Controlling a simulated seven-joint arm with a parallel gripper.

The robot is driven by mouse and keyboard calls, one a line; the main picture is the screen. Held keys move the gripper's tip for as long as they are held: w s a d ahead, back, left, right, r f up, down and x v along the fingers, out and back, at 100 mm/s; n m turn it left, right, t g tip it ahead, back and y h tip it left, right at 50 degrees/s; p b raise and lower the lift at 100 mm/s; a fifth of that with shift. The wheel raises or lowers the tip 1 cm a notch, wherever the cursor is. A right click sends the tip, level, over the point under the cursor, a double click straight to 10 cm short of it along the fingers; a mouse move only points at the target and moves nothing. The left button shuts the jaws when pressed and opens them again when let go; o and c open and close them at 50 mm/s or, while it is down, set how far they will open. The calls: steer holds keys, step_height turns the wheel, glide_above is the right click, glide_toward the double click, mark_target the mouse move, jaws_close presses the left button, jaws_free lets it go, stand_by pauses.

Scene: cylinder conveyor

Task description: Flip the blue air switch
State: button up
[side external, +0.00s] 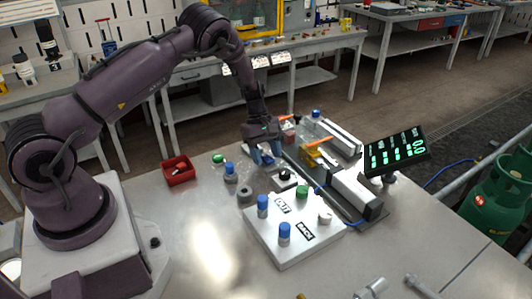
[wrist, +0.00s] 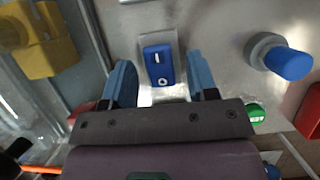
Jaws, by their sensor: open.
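The blue air switch (wrist: 158,66) is a blue rocker with a white bar mark at its upper end and a white ring mark at its lower end. It sits on a pale mount in the upper middle of the wrist view. My gripper (wrist: 159,72) is open, with one blue finger on each side of the switch. A gap shows between each finger and the switch, and nothing is held. In the side view my gripper (side external: 264,157) is low over the table beside the conveyor equipment. I cannot make out the switch there.
A blue-topped cylinder on a grey ring (wrist: 285,60) stands right of the switch. A yellow block (wrist: 42,38) is at upper left. The side view shows a red bin (side external: 179,170), a white panel with cylinders (side external: 290,250) and a display (side external: 397,152). The front-left table is clear.

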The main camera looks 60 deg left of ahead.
steer(key=shift+c, duration=0.2)
steer(key=c, duration=0.9)
steer(key=shift+d+y, duration=0.35)
steer(key=shift+y, duration=0.85)
steer(key=y, duration=0.2)
steer(key=shift+d+y, duration=0.15)
steer(key=shift+y, duration=0.15)
steer(key=o, duration=0.9)
steer(key=shift+o, duration=0.2)
steer(key=shift+r, duration=0.1)
